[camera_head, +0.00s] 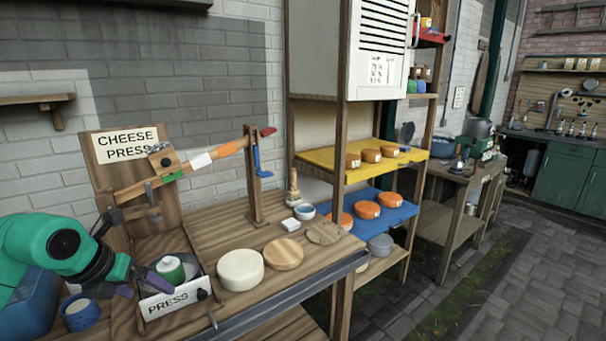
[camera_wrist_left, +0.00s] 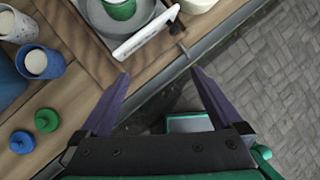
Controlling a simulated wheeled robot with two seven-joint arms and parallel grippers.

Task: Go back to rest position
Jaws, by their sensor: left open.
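My left gripper (camera_head: 142,283) is at the lower left of the head view, beside the white box labelled PRESS (camera_head: 172,299). In the left wrist view my left gripper (camera_wrist_left: 160,76) has its two purple fingers wide apart with nothing between them. A green and white round container (camera_head: 170,269) stands in the box; it also shows at the top of the left wrist view (camera_wrist_left: 121,9), beyond the fingers. My right gripper is not in view.
The wooden cheese press (camera_head: 126,180) with its long lever (camera_head: 210,156) rises behind the box. A white cheese wheel (camera_head: 240,270) and a wooden disc (camera_head: 283,254) lie to the right. A blue cup (camera_head: 80,314) stands near my arm. Open paving (camera_head: 530,270) lies right.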

